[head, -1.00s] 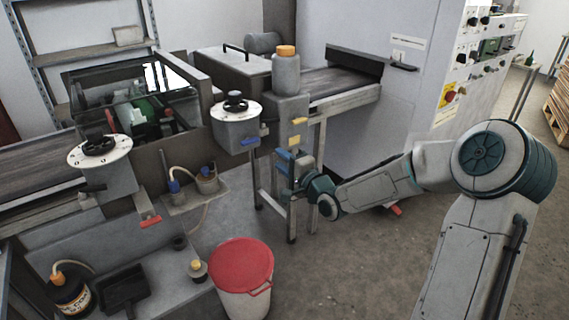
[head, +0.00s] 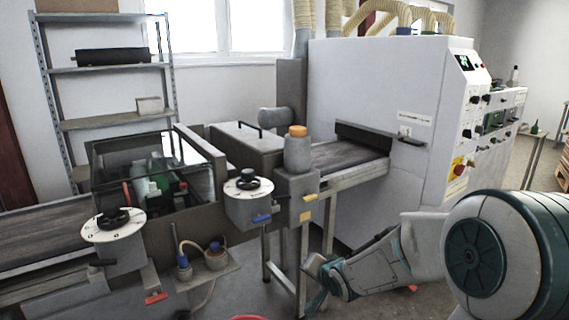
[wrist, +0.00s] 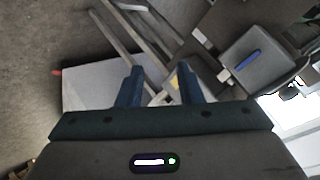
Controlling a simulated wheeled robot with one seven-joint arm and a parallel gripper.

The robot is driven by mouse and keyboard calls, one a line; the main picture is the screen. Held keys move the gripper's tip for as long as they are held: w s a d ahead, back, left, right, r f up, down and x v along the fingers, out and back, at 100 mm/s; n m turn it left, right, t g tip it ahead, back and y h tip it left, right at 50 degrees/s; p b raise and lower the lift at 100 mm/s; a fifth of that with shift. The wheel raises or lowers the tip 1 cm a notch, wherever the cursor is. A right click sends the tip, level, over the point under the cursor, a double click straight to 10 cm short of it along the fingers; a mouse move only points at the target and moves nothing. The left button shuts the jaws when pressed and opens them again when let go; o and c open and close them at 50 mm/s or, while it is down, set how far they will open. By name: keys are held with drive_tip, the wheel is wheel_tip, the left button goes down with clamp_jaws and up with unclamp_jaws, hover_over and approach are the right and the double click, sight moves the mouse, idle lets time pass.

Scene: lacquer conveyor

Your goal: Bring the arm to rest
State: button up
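My gripper shows in the wrist view (wrist: 158,86) with its two dark blue fingers apart and nothing between them. In the head view my gripper (head: 314,290) is low, in front of the conveyor's metal legs, and seen only in part. My arm reaches in from the lower right, bent at a large teal joint. Beyond the fingers the wrist view shows metal legs, the floor and a grey box with a blue lever (wrist: 248,60).
The lacquer conveyor (head: 350,174) runs across the middle, with two dial units (head: 250,208) and an orange-capped bottle (head: 298,152). A large white cabinet (head: 370,110) stands behind my arm. Shelves (head: 110,123) stand at the back left. A red lid edge (head: 248,317) shows at the bottom.

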drive_tip(key=s+d+r+n+g+h+p, duration=0.1)
drive_tip(key=s+d+r+g, duration=0.1)
drive_tip(key=s, duration=0.7)
drive_tip(key=s+d+r+n+g+h+p, duration=0.1)
drive_tip(key=s+r, duration=0.3)
drive_tip(key=s, duration=0.5)
drive_tip(key=s+d+r+n+g+h+p, duration=0.1)
drive_tip(key=s+d+r+n+g, duration=0.2)
drive_tip(key=s, duration=0.6)
drive_tip(key=shift+s+d+g, duration=0.15)
drive_tip(key=shift+d+g, duration=0.35)
drive_tip(key=shift+d, duration=0.1)
